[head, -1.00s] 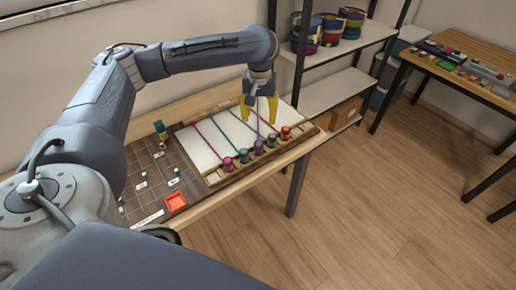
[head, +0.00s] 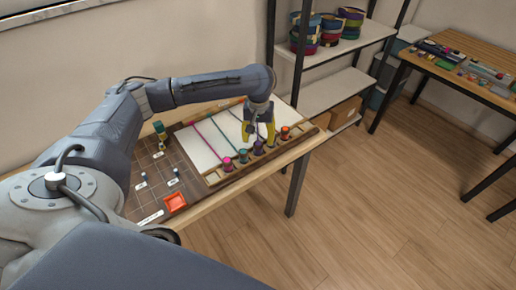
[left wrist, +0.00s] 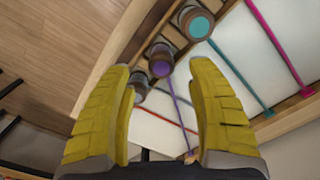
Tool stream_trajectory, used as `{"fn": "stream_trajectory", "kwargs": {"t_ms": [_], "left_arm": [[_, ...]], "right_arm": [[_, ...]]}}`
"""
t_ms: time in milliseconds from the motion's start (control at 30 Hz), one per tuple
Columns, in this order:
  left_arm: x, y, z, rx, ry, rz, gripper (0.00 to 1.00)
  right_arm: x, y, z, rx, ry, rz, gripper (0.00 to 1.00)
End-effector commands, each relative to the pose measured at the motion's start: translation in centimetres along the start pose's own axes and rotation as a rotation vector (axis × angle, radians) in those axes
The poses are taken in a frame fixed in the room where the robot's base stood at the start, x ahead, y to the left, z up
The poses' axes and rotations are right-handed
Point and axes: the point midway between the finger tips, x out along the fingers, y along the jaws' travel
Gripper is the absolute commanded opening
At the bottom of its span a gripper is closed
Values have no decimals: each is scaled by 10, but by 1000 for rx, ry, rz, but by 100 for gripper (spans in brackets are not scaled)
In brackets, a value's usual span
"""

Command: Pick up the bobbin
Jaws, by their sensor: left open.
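Several bobbins stand in a row along the front rail of the braiding board, each with a coloured cord running back over the white panel. My left gripper (head: 258,139) has yellow fingers and is open, over the purple bobbin (head: 258,149). In the left wrist view the purple bobbin (left wrist: 161,62) shows between the open fingertips, and nothing is gripped. The teal bobbin (left wrist: 197,24) is to its upper right, and a darker bobbin (left wrist: 139,84) is to its lower left. A pink bobbin (head: 227,164) and an orange bobbin (head: 284,132) are further along. My right gripper is out of view.
Neighbouring bobbins stand close on both sides of the fingers. An orange-red square tray (head: 175,201) and a green-topped spool (head: 160,129) are on the dark grid mat at left. Shelving (head: 345,88) stands behind.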

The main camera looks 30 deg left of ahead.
Motion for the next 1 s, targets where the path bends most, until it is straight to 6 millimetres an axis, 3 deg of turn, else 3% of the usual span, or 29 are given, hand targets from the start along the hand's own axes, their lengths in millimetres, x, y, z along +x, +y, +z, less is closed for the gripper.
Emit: {"fn": "stream_trajectory", "kwargs": {"t_ms": [400, 833, 1000], "left_arm": [[42, -2, 1, -2, -3, -1, 57], [48, -2, 1, -1, -1, 0, 57], [48, -2, 1, -1, -1, 0, 37]], "right_arm": [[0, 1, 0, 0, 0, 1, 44], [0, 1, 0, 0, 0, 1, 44], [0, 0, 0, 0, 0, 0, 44]]}}
